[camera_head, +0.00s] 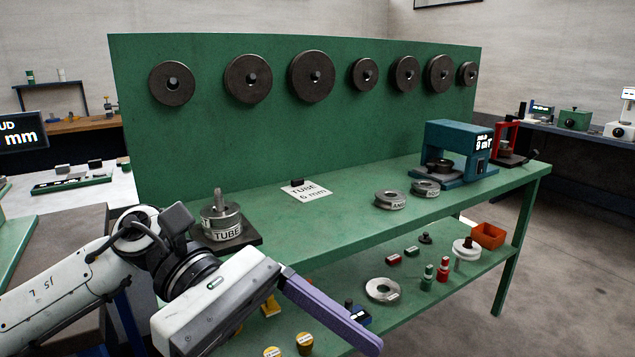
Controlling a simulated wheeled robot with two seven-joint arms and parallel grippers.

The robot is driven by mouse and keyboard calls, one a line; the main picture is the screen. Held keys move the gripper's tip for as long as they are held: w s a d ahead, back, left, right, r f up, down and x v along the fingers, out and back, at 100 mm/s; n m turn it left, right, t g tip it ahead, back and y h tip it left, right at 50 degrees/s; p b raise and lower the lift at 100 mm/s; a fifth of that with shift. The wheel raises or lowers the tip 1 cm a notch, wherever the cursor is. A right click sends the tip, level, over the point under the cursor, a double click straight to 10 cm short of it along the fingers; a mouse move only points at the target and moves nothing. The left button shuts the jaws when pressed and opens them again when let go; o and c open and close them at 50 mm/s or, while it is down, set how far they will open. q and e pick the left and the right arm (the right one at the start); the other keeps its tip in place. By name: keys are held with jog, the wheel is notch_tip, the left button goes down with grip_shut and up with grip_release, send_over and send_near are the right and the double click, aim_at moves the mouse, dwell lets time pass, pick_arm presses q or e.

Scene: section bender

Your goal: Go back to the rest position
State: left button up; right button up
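My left arm comes in from the left, and its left gripper (370,346) is in the front, low in the view. Its long purple finger points down and to the right, in front of the green bench (330,215). Only one finger shows clearly, so I cannot tell whether it is open or shut, and I see nothing held in it. My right gripper is not in view.
A stack of rollers labelled TUBE (222,222) stands on a dark plate close behind my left wrist. A card (306,191), labelled rollers (391,200) and a blue machine (458,152) are on the bench top. The lower shelf (460,285) holds small parts and an orange bin (488,235).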

pick_arm(q)
jog(key=w+d+r+n+t+h, duration=0.35)
jog(key=w+n+t+h, duration=0.35)
jog(key=n+h, duration=0.7)
jog(key=w+a+f+n+t+y, duration=0.4)
jog(key=f+n+t+y, duration=0.4)
jog(key=n, duration=0.7)
jog(key=w+a+f+n+t+y, duration=0.5)
jog(key=f+n+t, duration=0.45)
jog(key=n, duration=0.55)
jog(key=s+a+f+n+g+y, duration=0.1)
jog(key=s+a+f+n+y, duration=0.15)
jog(key=f, duration=0.35)
jog(key=s+a+f+n+g+y, duration=0.1)
jog(key=s+f+n+y, duration=0.15)
jog(key=f, duration=0.35)
jog(key=s+a+f+n+g+y, duration=0.1)
jog(key=a+f+n+g+y, duration=0.15)
jog(key=f+n, duration=0.2)
jog(key=s+a+f+n+g+y, duration=0.1)
jog(key=s+a+f+n+g, duration=0.1)
jog(key=s+f, duration=0.5)
jog(key=s+a+f+n+g+y, duration=0.2)
jog(key=s+f+n, duration=0.1)
jog(key=s+f, duration=0.4)
jog(key=shift+a+f, duration=0.2)
jog(key=shift+a, duration=0.1)
